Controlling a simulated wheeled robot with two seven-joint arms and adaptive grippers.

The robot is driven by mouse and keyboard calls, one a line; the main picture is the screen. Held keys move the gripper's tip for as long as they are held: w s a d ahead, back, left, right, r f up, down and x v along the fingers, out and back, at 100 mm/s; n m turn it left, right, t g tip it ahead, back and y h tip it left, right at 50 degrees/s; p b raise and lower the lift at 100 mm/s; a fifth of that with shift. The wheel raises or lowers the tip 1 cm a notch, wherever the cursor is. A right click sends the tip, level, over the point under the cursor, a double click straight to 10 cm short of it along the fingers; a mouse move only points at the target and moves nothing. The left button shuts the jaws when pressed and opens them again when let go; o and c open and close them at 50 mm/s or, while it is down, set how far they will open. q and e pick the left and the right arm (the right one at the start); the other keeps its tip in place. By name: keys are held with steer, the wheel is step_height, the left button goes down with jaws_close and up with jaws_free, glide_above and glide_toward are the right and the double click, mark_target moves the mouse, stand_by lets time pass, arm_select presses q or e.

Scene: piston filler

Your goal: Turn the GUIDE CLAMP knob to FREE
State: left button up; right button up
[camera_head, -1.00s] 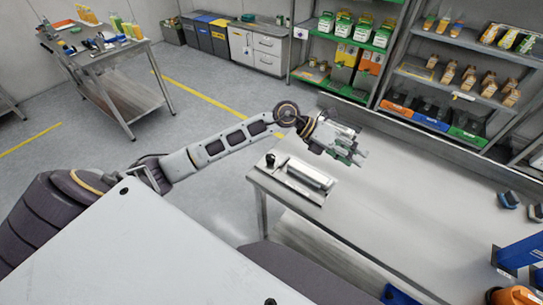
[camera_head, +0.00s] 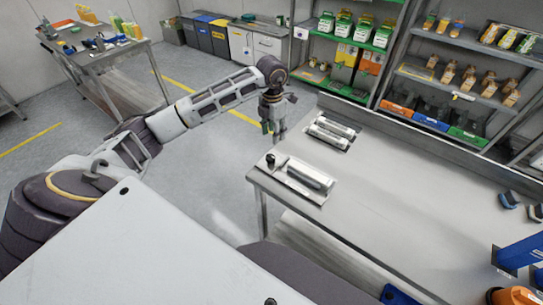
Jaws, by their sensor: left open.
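A steel device (camera_head: 303,178) lies on the near left corner of the steel table, with a small black knob (camera_head: 270,160) standing at its left end. A second steel device (camera_head: 332,131) lies behind it near the table's far left edge. No lettering such as GUIDE CLAMP or FREE is readable, so I cannot tell whether the black knob is the guide clamp knob. My left gripper (camera_head: 273,130) points down, open and empty, by the table's left edge, above and behind the knob in the picture and apart from it. My right gripper is not in view.
The steel table (camera_head: 400,190) is bare through its middle. Blue bins (camera_head: 520,252) and an orange object (camera_head: 514,297) are at its right. Stocked shelves (camera_head: 355,45) stand behind. A cart (camera_head: 112,55) with bottles stands at the far left.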

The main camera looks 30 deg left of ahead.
mark_target(271, 156)
arm_select(q)
steer(key=shift+a+r, duration=0.1)
steer(key=shift+a, duration=0.35)
steer(key=shift+f+p, duration=1.2)
steer(key=shift+f, duration=5.7)
steer(key=c, duration=0.7)
steer(key=shift+c, duration=0.2)
